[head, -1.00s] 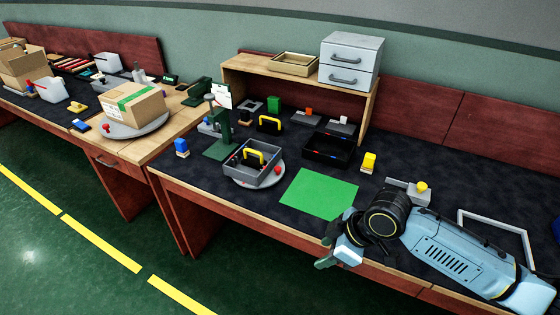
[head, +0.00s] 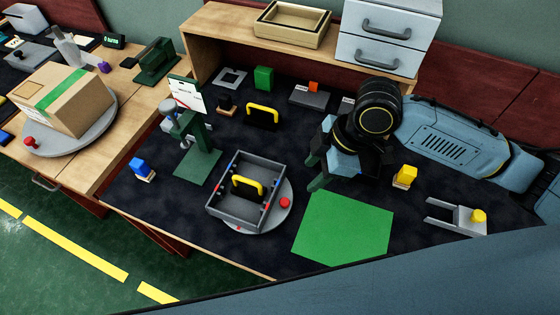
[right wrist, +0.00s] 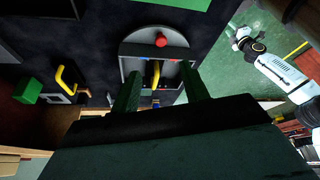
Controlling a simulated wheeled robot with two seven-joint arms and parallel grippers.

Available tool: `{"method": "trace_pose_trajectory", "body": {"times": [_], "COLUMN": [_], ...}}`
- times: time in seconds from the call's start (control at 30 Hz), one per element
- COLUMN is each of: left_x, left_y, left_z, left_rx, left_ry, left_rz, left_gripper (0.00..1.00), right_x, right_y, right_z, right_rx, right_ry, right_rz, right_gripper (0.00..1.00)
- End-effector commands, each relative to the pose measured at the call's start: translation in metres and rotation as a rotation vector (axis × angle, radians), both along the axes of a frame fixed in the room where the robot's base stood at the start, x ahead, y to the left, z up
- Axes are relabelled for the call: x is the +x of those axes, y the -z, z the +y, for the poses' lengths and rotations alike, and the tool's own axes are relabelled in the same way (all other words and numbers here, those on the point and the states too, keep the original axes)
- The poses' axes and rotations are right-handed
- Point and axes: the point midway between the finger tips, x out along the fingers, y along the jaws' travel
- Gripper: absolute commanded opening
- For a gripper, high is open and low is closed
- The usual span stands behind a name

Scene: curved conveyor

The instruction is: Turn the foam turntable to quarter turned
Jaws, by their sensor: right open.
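A grey turntable (head: 246,226) with a red knob (head: 285,203) stands on the dark worktop. A grey tray (head: 272,218) rests on it, holding a black block with a yellow handle (head: 247,187). My right gripper (head: 318,172) is open and empty, right of the tray in the head view, above the worktop. In the right wrist view the turntable (right wrist: 135,38), its knob (right wrist: 161,41) and the tray show beyond the two open green fingers (right wrist: 160,90). A light arm (right wrist: 275,68) there, seemingly my left, is too small to read its gripper.
A second turntable (head: 50,143) with a red knob carries a cardboard box (head: 62,98) on the wooden table. A green stand (head: 196,165) is left of the tray. A green mat (head: 343,228) lies to its right. A yellow block (head: 405,176) stands near my right arm.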

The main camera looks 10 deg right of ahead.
Motion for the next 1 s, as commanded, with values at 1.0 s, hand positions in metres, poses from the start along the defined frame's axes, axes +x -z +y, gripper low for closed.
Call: {"method": "trace_pose_trajectory", "body": {"times": [1.0], "left_x": [-0.033], "left_y": [0.030], "left_z": [0.016], "left_rx": [0.024], "left_ry": [0.011], "left_rz": [0.048], "left_gripper": [0.36], "right_x": [0.009], "right_y": [0.124], "right_z": [0.050], "right_rx": [0.000], "right_ry": [0.000], "right_rz": [0.000], "right_gripper": [0.45]}}
